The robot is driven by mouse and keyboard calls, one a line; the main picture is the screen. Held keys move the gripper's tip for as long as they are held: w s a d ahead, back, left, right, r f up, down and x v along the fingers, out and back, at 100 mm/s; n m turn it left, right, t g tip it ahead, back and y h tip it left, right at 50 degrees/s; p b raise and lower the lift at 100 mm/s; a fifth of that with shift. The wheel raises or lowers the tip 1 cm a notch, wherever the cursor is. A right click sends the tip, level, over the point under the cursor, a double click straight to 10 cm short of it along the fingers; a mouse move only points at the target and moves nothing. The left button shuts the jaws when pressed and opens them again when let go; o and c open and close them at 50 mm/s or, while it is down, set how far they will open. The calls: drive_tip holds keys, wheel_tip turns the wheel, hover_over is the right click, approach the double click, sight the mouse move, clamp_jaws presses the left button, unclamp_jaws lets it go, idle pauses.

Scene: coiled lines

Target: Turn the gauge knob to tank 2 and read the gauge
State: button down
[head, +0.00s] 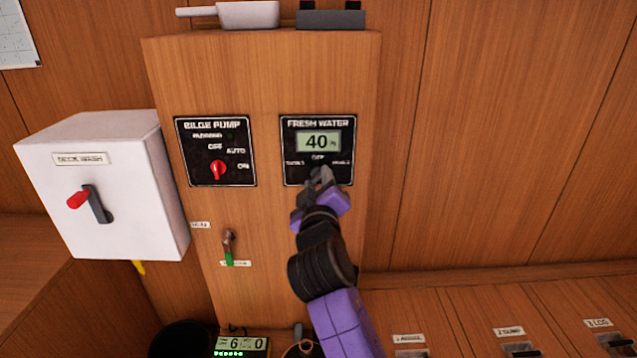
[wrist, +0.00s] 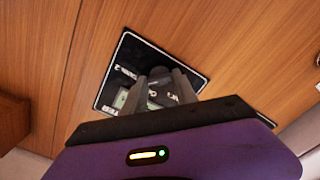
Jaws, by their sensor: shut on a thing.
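The fresh water panel (head: 289,148) is a black plate on the wooden cabinet, and its screen (head: 318,141) reads 40 with a small percent mark. Labels for the tanks and OFF sit below the screen, too small to read surely. My gripper (head: 320,178) is at the lower part of this panel, shut on the gauge knob. The knob is mostly hidden by the fingers in the head view; in the wrist view a dark round knob (wrist: 160,72) shows between the fingertips (wrist: 163,80). Which label the knob points to cannot be told.
The bilge pump panel (head: 215,150) with a red knob (head: 218,170) is to the left. A white deck wash box (head: 110,190) with a red-tipped lever juts out further left. Labelled lockers (head: 510,332) line the lower right.

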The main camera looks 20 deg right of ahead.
drive_tip(key=c, duration=1)
unclamp_jaws()
drive_tip(key=shift+o, duration=0.2)
drive_tip(key=v, duration=0.7)
drive_tip(key=shift+s, duration=0.35)
drive_tip(key=shift+a, duration=0.1)
